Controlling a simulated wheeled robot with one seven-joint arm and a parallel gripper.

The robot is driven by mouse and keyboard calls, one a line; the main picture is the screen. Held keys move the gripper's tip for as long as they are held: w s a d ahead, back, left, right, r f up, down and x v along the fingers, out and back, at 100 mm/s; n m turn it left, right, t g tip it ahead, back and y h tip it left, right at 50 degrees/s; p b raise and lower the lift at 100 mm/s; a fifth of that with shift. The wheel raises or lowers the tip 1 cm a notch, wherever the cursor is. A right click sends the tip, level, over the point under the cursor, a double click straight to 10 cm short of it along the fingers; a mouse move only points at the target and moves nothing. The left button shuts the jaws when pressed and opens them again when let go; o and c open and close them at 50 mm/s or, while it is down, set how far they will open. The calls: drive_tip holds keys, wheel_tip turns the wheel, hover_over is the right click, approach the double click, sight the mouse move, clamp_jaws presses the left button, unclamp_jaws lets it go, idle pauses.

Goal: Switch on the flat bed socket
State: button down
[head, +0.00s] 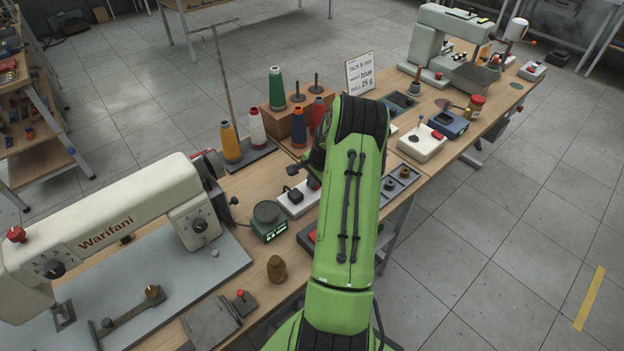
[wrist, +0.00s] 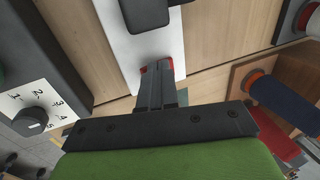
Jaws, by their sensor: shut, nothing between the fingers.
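A white socket strip (head: 297,208) with a black plug (head: 292,195) lies on the bench beside my arm. In the wrist view the white strip (wrist: 127,60) runs up the picture, with the black plug (wrist: 146,12) at the top. My gripper (wrist: 157,66) is shut and empty, its fingertips over the lower part of the strip. Red shows on both sides of the fingertips; it looks like a switch on the strip, mostly hidden. I cannot tell whether the tips touch it or how the switch is set. In the head view my arm hides the fingertips.
Thread cones (head: 232,143) and a wooden block (head: 290,120) stand behind the strip. A small scale (head: 267,214) sits in front. A second machine (head: 440,45) is at the far right.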

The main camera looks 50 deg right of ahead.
drive_tip(key=p+v, duration=0.2)
drive_tip(key=v, duration=1.3)
drive_tip(key=shift+r, duration=0.4)
